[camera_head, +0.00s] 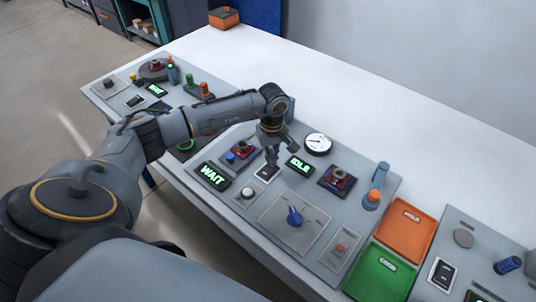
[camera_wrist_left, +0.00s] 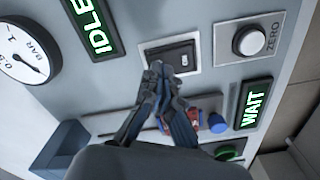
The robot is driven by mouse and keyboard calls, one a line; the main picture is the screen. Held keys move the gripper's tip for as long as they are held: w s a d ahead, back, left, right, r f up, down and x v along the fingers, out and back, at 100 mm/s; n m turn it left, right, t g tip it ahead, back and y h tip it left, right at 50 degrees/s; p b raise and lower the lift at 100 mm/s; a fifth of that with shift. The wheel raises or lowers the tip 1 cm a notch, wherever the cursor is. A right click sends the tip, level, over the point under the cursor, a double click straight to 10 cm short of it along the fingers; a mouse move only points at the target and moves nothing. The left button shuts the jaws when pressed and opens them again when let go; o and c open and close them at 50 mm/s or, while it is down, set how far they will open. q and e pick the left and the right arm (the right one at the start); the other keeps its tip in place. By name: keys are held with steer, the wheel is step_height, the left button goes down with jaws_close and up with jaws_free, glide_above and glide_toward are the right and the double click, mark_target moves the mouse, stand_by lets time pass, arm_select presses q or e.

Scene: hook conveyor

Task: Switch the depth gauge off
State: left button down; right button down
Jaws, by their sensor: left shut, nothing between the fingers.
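A black rocker switch in a pale frame (camera_wrist_left: 172,56) sits on the grey panel in the left wrist view; in the head view the switch (camera_head: 266,174) lies between the green WAIT display (camera_head: 212,176) and the IDLE display (camera_head: 300,167). No label naming a depth gauge is readable. My left gripper (camera_head: 271,163) is shut and empty, pointing down at the switch. In the left wrist view its fingertips (camera_wrist_left: 160,68) are together at the switch's near edge; I cannot tell whether they touch it. My right gripper is not in view.
A white ZERO button (camera_wrist_left: 249,41) is beside the switch. Orange (camera_head: 405,228) and green (camera_head: 379,276) trays lie right. The white table behind the panels is mostly clear.

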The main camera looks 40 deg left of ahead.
arm_select(q)
steer(key=shift+f+b, duration=0.65)
steer(key=shift+f, duration=0.1)
steer(key=shift+r, duration=0.1)
steer(key=shift+r+p, duration=1.85)
steer(key=shift+r, duration=1.65)
steer(key=shift+f, duration=0.1)
